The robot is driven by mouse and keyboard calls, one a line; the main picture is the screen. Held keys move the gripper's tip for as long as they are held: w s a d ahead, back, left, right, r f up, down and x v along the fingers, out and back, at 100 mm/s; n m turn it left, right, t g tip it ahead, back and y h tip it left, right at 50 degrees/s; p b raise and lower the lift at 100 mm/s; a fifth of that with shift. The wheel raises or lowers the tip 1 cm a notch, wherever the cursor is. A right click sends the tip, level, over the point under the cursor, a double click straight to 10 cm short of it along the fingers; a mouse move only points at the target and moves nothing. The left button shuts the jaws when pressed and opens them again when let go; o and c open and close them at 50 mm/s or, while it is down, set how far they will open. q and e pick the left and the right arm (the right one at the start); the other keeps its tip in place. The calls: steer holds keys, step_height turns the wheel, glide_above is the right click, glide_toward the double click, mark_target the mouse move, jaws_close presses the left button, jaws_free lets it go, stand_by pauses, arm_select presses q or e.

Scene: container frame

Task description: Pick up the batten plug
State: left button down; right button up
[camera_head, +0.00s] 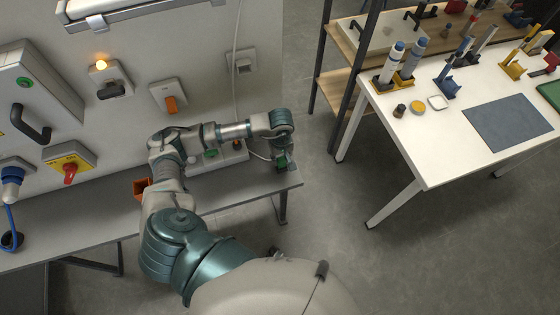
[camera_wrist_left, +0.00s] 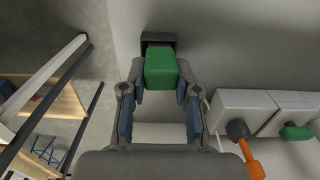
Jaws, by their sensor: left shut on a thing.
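The batten plug appears to be the green block (camera_wrist_left: 160,68) with a dark grey end, seen in the left wrist view between the two fingers of my left gripper (camera_wrist_left: 161,80). The fingers are closed against its sides. In the head view the left gripper (camera_head: 283,156) is at the right end of the grey bench, with a bit of the green block (camera_head: 281,161) showing below it. Whether the block touches the bench cannot be told. My right gripper is not in view.
The grey bench (camera_head: 75,240) runs along a wall panel with switches and sockets. A white unit (camera_head: 228,156) with green and orange parts is beside my gripper. A white table (camera_head: 430,150) with tools stands at the right. Floor between is clear.

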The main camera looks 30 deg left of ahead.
mark_target(281, 157)
arm_select(q)
steer(key=shift+d, duration=0.45)
steer(key=shift+a+r, duration=0.2)
steer(key=shift+r, duration=0.15)
step_height(281, 157, up, 3)
steer(key=shift+a+r, duration=0.1)
steer(key=s+d+r+b, duration=0.1)
steer(key=s+d+b, duration=0.1)
steer(key=s+d, duration=0.9)
steer(key=shift+s+a+r+p, duration=0.1)
steer(key=shift+s+r+p, duration=0.2)
steer(key=shift+r, duration=0.5)
steer(key=shift+s+a+r+p, duration=0.2)
steer(key=shift+r+p, duration=0.25)
steer(key=shift+r, duration=0.35)
steer(key=shift+s+a+r+p, duration=0.1)
steer(key=shift+s+r+p, duration=0.2)
steer(key=shift+r, duration=0.5)
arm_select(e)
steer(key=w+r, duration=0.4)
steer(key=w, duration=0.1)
arm_select(q)
steer(key=shift+w, duration=0.1)
